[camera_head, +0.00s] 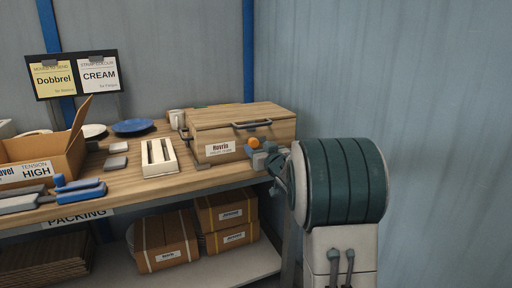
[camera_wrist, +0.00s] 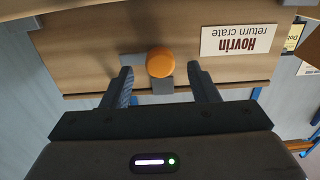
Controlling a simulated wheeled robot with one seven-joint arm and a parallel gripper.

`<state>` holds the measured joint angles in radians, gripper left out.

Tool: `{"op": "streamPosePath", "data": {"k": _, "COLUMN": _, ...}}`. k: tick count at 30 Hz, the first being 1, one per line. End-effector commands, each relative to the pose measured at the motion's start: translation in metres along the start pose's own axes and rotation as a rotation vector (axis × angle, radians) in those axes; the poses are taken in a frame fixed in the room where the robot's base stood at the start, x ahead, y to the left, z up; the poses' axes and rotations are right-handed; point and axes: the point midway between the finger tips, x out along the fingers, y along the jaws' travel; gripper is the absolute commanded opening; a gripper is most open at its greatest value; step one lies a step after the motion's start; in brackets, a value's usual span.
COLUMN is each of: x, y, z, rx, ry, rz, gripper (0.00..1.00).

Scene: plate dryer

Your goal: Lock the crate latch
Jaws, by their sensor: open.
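The wooden return crate (camera_head: 242,127) stands on the right end of the packing bench, with its lid down and a white "Hovrin" label on its front. Its front face (camera_wrist: 90,55) fills much of the wrist view. The latch shows as an orange round knob (camera_head: 253,142) on the crate's front; in the wrist view the orange knob (camera_wrist: 160,62) sits on grey metal plates. My gripper (camera_wrist: 164,85) is open, with one finger on each side of the knob and a gap on both sides.
A white slotted block (camera_head: 159,158) stands left of the crate. An open carton (camera_head: 45,155), a blue-handled tool (camera_head: 78,190) and a blue plate (camera_head: 132,127) are further left on the bench. A wall is close on the right.

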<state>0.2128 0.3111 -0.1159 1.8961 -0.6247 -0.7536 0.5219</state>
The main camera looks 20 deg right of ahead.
Motion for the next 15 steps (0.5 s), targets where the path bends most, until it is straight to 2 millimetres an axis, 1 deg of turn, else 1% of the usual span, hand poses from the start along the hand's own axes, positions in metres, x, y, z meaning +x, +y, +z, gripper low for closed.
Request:
{"op": "streamPosePath", "data": {"k": 1, "x": 0.008, "y": -0.001, "z": 0.001, "rx": 0.000, "ry": -0.001, "rz": -0.001, "gripper": 0.54}}
{"op": "streamPosePath", "data": {"k": 6, "x": 0.023, "y": 0.000, "z": 0.000, "rx": 0.001, "ry": 0.000, "rz": 0.000, "gripper": 0.54}}
{"op": "streamPosePath", "data": {"k": 10, "x": 0.028, "y": 0.000, "z": 0.000, "rx": 0.002, "ry": -0.001, "rz": 0.001, "gripper": 0.54}}
{"op": "streamPosePath", "data": {"k": 15, "x": 0.029, "y": 0.000, "z": 0.000, "rx": 0.001, "ry": -0.001, "rz": 0.001, "gripper": 0.54}}
